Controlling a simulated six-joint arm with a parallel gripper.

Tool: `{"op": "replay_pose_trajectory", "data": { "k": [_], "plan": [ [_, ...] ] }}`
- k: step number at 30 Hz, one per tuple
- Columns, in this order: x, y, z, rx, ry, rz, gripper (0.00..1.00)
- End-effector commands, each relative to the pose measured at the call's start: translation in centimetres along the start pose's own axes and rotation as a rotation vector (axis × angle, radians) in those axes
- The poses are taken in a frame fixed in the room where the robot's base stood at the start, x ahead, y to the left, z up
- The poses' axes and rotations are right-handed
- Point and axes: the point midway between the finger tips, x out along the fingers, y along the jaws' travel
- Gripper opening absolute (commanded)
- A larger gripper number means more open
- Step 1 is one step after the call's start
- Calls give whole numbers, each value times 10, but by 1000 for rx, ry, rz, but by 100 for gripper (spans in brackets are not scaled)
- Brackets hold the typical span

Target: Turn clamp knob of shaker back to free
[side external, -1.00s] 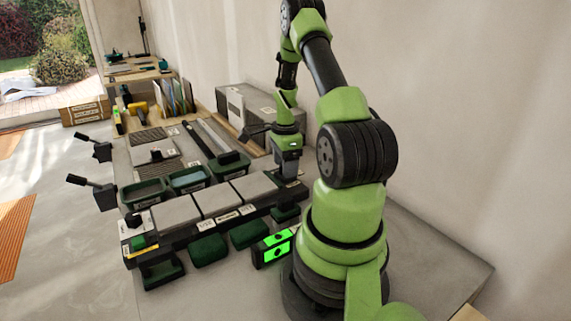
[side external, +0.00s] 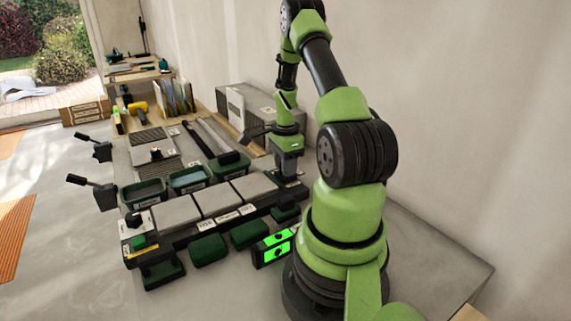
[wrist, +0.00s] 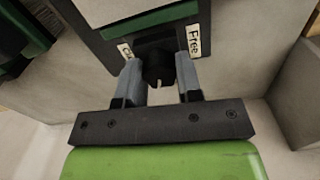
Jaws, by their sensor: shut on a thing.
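The black clamp knob (wrist: 158,70) is between the two grey fingers of my gripper (wrist: 158,78) in the wrist view, and the fingers are shut on it. A small pale mark shows on the knob's near side, towards the gripper body. A "Free" label (wrist: 194,41) is to the right of the knob. Another label (wrist: 125,51), partly hidden by the left finger, is to its left. In the side view my gripper (side external: 287,178) points down at the right end of the long dark shaker base (side external: 180,240); the knob is hidden there.
Grey plates (side external: 215,199) lie in a row on the base. Green trays (side external: 188,180) stand behind it and green blocks (side external: 208,250) in front. A lit green display box (side external: 274,249) stands close to my arm. Two black-handled levers (side external: 92,190) are at the left edge.

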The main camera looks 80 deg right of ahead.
Motion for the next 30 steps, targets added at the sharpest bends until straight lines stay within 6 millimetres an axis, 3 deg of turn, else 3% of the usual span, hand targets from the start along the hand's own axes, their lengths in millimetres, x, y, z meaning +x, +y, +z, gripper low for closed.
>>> {"op": "replay_pose_trajectory", "data": {
  "k": [30],
  "plan": [
    [-1,-1,-1,-926,3,-1,9]
  ]
}}
